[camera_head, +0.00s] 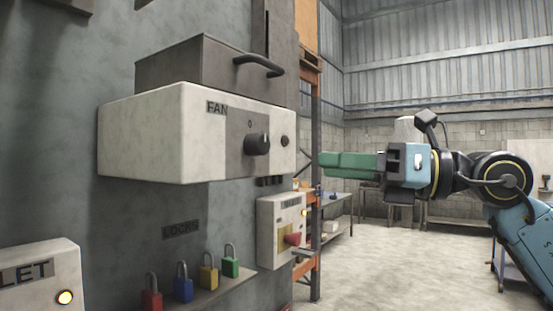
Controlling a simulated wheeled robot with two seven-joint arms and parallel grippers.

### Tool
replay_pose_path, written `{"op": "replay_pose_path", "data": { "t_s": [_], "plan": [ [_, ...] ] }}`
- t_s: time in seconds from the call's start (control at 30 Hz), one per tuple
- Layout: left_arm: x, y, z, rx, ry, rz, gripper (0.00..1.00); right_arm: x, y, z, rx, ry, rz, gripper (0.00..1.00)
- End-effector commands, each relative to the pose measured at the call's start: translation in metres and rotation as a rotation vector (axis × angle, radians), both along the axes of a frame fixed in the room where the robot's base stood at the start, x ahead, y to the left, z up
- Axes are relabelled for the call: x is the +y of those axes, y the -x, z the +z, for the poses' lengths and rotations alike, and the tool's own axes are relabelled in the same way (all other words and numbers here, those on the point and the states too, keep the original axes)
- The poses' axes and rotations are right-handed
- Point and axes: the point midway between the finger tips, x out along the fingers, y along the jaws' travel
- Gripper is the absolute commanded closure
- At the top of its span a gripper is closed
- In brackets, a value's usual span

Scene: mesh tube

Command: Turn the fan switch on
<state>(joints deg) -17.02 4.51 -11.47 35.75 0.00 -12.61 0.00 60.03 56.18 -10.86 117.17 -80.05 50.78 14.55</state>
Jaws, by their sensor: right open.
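The fan switch box (150,140) is a pale box on the grey wall, labelled FAN, at the upper middle of the head view. Its dark rotary knob (257,144) sticks out of a grey plate on the front, with a 0 mark above it. A small round button (285,141) sits to the right of the knob. My right gripper (324,164) has green fingers pointing left, to the right of the box and apart from it. It is open and holds nothing that I can see; the gap between the fingers is hard to see from here. My left gripper is not in view.
A dark box with a handle (258,65) sits above the fan box. Below are padlocks (208,276) on a ledge, a smaller box with a red part (284,225), and a box with a lit lamp (38,278). An orange rack (315,245) stands behind. Floor at right is open.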

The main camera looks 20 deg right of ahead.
Motion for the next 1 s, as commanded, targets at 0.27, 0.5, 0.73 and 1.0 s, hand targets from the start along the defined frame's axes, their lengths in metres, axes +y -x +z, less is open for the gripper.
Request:
{"op": "replay_pose_path", "data": {
  "t_s": [0.27, 0.5, 0.73, 1.0],
  "plan": [
    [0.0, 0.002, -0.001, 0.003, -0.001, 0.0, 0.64, 0.001, 0.07, 0.03, -0.289, 0.35, -0.225, 0.5],
    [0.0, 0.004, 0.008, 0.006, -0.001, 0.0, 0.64, 0.017, 0.056, 0.034, -0.307, 0.37, -0.24, 0.5],
    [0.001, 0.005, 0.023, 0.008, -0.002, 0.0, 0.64, 0.049, 0.019, 0.035, -0.305, 0.366, -0.237, 0.5],
    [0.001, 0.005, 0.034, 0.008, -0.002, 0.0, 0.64, 0.079, -0.016, 0.034, -0.305, 0.366, -0.24, 0.5]
  ]
}}
